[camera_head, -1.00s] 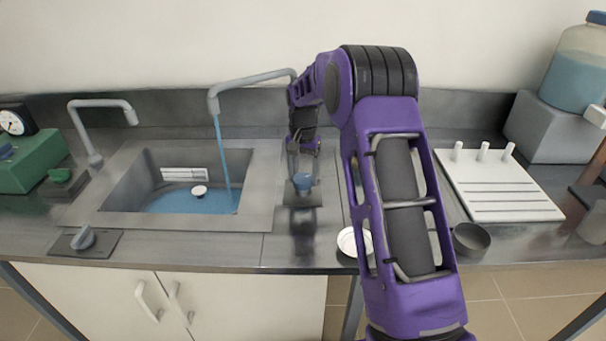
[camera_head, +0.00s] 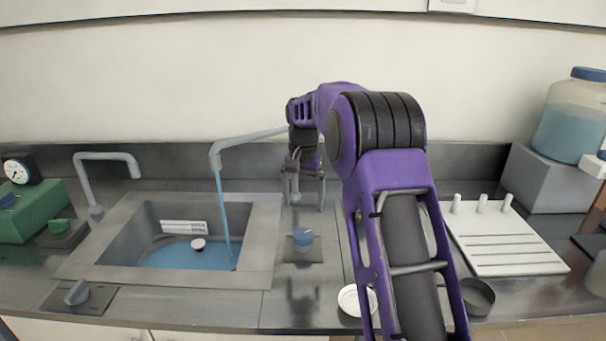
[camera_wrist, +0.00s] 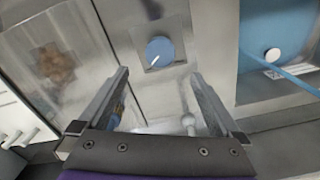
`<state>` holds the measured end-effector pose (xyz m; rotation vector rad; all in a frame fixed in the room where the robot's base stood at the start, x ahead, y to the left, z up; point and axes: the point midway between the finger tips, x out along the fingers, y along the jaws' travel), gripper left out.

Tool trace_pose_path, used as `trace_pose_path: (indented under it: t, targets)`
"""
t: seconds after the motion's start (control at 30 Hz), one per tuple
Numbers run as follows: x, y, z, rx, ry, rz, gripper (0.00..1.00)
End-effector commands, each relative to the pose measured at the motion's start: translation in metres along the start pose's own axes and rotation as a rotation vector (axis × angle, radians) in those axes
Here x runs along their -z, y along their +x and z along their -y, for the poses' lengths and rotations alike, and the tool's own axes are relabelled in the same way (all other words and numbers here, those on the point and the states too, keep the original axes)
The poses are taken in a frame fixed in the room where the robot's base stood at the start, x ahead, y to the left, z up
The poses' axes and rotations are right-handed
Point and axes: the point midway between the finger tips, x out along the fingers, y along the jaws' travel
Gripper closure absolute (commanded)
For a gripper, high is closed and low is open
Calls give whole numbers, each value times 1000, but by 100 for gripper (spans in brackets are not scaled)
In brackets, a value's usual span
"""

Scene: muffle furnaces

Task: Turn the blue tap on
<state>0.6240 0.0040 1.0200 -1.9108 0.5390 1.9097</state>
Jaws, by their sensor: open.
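The blue tap knob (camera_head: 303,237) sits on a small square plate on the counter, right of the sink. In the wrist view the blue knob (camera_wrist: 160,51) has a white mark on its top and lies just beyond the fingertips. My gripper (camera_head: 305,205) is open and empty, pointing down above and behind the knob, apart from it. In the wrist view my gripper's fingers (camera_wrist: 160,80) stand wide apart. Water runs from the right faucet (camera_head: 245,142) into the sink (camera_head: 262,230).
The left faucet (camera_head: 105,157) is dry. A white dish (camera_head: 351,301), a dark bowl (camera_head: 478,296) and a white rack (camera_head: 505,243) lie to the right.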

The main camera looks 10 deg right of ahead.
Motion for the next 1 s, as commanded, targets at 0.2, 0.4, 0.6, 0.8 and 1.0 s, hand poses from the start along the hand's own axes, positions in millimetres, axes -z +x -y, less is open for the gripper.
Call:
trace_pose_path:
  t: [0.2, 0.4, 0.6, 0.8, 1.0]
  targets:
    - [0, -49, 0, 1, 0, -2, 0]
    - [0, -71, 1, 1, -1, -1, 0]
    - [0, -75, 0, 0, 0, 0, 0]
    - [0, -75, 1, 1, -1, -1, 0]
    - [9, -87, 22, 30, -102, -121, 0]
